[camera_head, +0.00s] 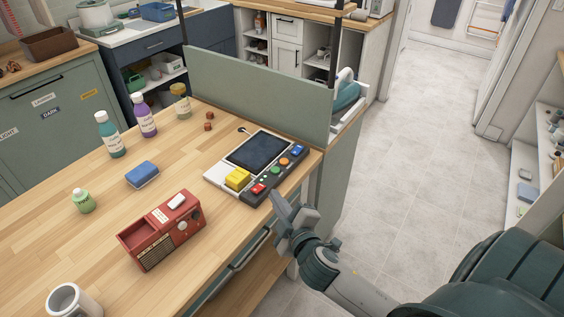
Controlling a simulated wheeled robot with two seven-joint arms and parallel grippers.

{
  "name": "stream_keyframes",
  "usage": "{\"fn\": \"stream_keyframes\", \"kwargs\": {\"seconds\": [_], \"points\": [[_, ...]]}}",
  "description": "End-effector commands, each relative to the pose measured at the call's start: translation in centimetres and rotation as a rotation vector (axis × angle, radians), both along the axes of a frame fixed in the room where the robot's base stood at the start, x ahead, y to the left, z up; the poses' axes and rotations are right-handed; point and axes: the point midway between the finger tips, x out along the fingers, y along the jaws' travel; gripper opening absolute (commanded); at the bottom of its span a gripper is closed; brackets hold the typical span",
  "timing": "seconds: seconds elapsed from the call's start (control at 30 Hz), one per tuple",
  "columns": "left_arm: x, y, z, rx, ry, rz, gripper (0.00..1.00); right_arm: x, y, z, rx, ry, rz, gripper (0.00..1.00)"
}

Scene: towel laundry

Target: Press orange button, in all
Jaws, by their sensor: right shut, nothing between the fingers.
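The orange button (284,162) is a small round knob on a dark button strip (250,200) along the right side of a flat device with a dark screen (259,151). It sits between a blue button (298,150) and a green button (276,170). A red button (258,188) is at the near end of the strip. My right gripper (278,197) is shut and empty, just beyond the table's right edge, close to the near end of the strip and apart from the orange button. Whether it touches the strip is unclear. My left gripper is not in view.
A yellow block (238,178) sits on the device. A red radio-like box (161,232), a blue sponge (142,174), several bottles and a white mug (72,301) stand on the table (105,205). A green panel (255,95) rises behind. Open floor lies right.

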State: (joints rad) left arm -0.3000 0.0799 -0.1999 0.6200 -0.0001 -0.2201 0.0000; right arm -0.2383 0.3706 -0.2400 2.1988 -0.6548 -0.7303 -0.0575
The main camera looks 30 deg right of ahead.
Motion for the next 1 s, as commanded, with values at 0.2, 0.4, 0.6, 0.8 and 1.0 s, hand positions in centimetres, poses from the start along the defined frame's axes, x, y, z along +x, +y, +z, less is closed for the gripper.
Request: {"fn": "stream_keyframes", "kwargs": {"seconds": [0.2, 0.4, 0.6, 0.8, 1.0], "points": [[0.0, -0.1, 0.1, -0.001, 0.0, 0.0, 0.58, 3.2, 2.0, 8.1, -0.249, -0.239, 0.143, 0.0], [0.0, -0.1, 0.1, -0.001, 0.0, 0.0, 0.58, 5.0, 6.1, 14.8, -0.58, -0.475, 0.335, 0.0], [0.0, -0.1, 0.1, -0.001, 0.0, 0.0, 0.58, 5.4, 10.8, 17.8, -0.977, -0.654, 0.555, 0.0], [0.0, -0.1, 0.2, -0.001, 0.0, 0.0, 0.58, 5.9, 13.2, 16.6, -1.405, -0.734, 0.779, 0.0], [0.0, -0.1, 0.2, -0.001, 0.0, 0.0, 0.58, 7.5, 11.5, 13.0, -1.843, -0.679, 0.996, 0.0]]}}
